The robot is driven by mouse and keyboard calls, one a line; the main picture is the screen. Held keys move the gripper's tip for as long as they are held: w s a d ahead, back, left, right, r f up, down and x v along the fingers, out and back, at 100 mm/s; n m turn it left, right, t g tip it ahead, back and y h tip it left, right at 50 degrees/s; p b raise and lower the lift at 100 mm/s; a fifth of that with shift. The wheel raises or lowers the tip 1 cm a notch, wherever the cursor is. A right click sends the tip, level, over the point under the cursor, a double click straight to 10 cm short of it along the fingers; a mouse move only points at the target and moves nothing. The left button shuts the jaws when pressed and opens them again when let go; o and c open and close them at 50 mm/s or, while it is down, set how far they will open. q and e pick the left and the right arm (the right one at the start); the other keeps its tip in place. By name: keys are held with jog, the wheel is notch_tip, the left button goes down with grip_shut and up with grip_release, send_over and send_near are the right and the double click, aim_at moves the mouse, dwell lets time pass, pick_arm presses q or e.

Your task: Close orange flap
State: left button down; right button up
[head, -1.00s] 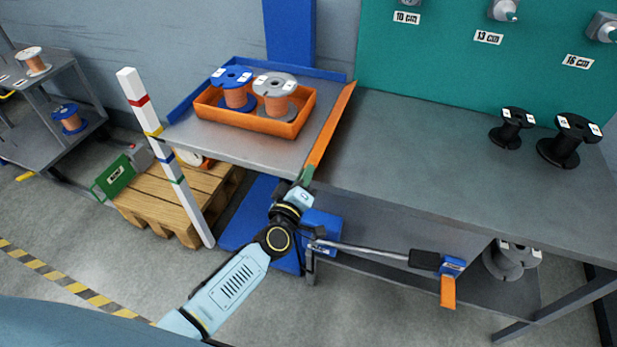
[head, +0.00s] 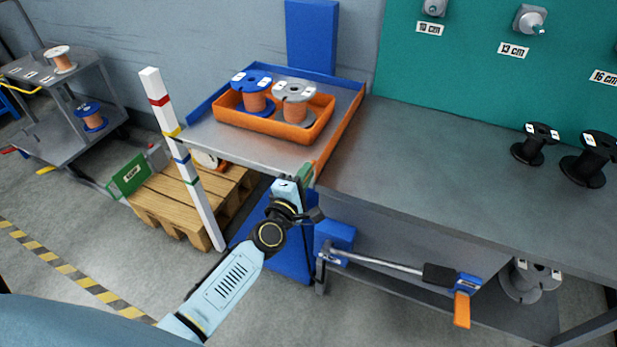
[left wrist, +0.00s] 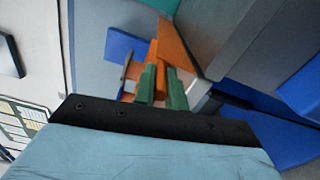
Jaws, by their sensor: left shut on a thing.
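The orange flap (head: 343,123) is a narrow strip along the right edge of the grey lift platform (head: 222,140). It stands up along that edge, beside the workbench. My left gripper (head: 307,174) is at the flap's near end, with its green fingers shut on it. The left wrist view shows the green fingers (left wrist: 162,90) around the orange flap (left wrist: 177,48), which stretches away beyond them. The exact contact is partly hidden by the fingers. My right gripper is in neither view.
An orange tray (head: 262,126) with a blue spool and a grey spool stands on the platform. The workbench (head: 420,160) is at right, with black spools. A lever (head: 385,264) projects below it. A striped white post (head: 190,170) and pallet (head: 165,212) are at left.

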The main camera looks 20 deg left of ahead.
pick_arm(q)
jog(key=shift+a+n, duration=0.2)
jog(key=shift+n, duration=0.1)
dwell(0.4)
jog(key=c, duration=1.5)
grip_release()
jog(key=shift+o, duration=0.2)
jog(key=shift+s, duration=0.1)
